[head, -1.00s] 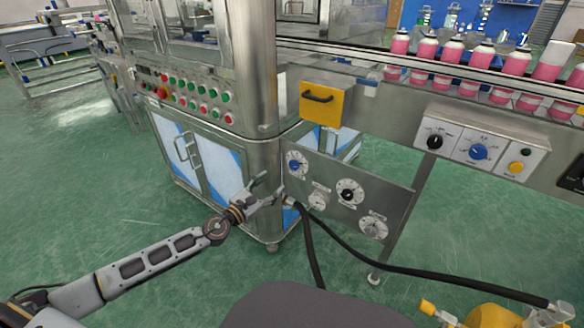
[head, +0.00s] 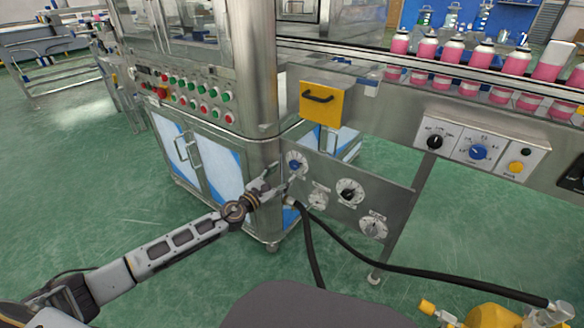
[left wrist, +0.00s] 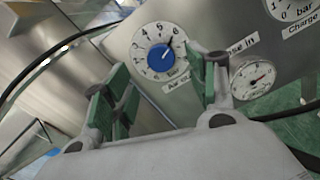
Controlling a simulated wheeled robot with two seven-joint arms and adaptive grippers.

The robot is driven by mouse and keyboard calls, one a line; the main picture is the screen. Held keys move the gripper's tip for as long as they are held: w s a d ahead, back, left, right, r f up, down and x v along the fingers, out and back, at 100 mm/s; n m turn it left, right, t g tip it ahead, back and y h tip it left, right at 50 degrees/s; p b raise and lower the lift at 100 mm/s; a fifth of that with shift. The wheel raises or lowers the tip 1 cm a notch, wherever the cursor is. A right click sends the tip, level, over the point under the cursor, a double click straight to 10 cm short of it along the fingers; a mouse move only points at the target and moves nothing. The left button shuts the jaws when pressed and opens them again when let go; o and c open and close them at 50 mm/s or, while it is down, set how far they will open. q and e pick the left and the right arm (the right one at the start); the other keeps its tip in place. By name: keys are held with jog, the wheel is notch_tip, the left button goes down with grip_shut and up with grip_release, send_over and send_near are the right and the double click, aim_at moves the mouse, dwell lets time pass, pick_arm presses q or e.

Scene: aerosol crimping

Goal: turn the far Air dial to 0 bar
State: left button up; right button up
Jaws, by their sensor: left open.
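The far Air dial (head: 294,165) is a blue knob on a white round scale, at the upper left of the grey panel. In the left wrist view the blue dial (left wrist: 161,57) shows large, its white mark pointing up and right toward the 5 and 6. A label starting with "Air" sits below it, partly hidden by a finger. My left gripper (head: 276,183) is just left of and below the dial. In the left wrist view the open gripper (left wrist: 155,78) has green-padded fingers on either side of the dial, not visibly touching it. My right gripper is out of view.
A pressure gauge (left wrist: 252,79) sits beside the dial. A black-knobbed dial (head: 349,190) and another gauge (head: 373,226) share the panel (head: 396,200). A black hose (head: 400,268) runs from below the panel. A yellow box (head: 322,103) with a handle juts out above.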

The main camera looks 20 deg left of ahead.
aim_at(293, 166)
pick_arm(q)
jog(key=shift+b+x, duration=0.4)
jog(key=shift+x, duration=2.95)
jog(key=c, duration=1)
jog(key=shift+c, duration=0.2)
